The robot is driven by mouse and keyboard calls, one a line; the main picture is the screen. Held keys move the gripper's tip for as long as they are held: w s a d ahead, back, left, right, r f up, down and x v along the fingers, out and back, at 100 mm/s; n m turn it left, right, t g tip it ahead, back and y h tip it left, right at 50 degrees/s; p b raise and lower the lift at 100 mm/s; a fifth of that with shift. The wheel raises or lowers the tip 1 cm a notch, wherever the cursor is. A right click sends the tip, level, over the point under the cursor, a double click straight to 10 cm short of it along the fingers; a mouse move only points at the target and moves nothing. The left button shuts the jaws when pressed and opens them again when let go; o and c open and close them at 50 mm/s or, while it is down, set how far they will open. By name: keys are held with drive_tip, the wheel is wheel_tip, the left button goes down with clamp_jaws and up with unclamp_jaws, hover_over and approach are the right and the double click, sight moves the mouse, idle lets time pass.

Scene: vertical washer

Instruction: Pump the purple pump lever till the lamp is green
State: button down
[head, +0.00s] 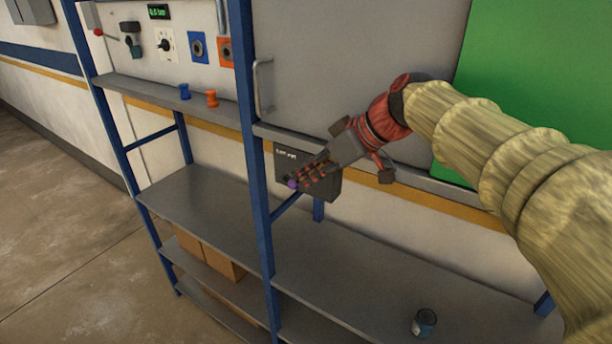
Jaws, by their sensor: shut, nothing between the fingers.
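The purple pump lever tip (292,184) shows as a small purple spot right at my gripper's fingertips. It belongs with the dark box (325,181) mounted behind, below the grey panel; the rest of the lever is hidden. My gripper (300,180) is shut with nothing between its fingers and points down and left in front of the box. Whether the fingertips touch the purple tip cannot be told. No lit lamp can be made out on the box; white lettering shows on its upper left.
A blue-framed rack has a lower shelf (385,285) bearing a small can (424,322). A blue peg (185,91) and an orange peg (211,98) stand on the left ledge below a control panel. A blue upright (255,150) stands left of my gripper. A grey handle (262,87) is above.

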drive_tip(key=shift+f+b, duration=0.15)
drive_tip(key=shift+b, duration=0.15)
drive_tip(key=shift+s+a+f+b, duration=0.15)
drive_tip(key=shift+s+b, duration=0.05)
drive_tip(key=shift+b, duration=0.3)
drive_tip(key=shift+s+f+n+t+h+b, duration=0.15)
drive_tip(key=shift+f+n+t+h+b, duration=0.25)
drive_tip(key=shift+b, duration=0.5)
wheel_tip(320, 180, down, 7)
drive_tip(key=s+a+n+t+h+b, duration=0.1)
drive_tip(key=t+b, duration=0.3)
drive_tip(key=b, duration=1.2)
drive_tip(key=shift+s+n+h+b, duration=0.25)
drive_tip(key=shift+n+h+b, duration=0.1)
drive_tip(key=shift+n+h, duration=0.35)
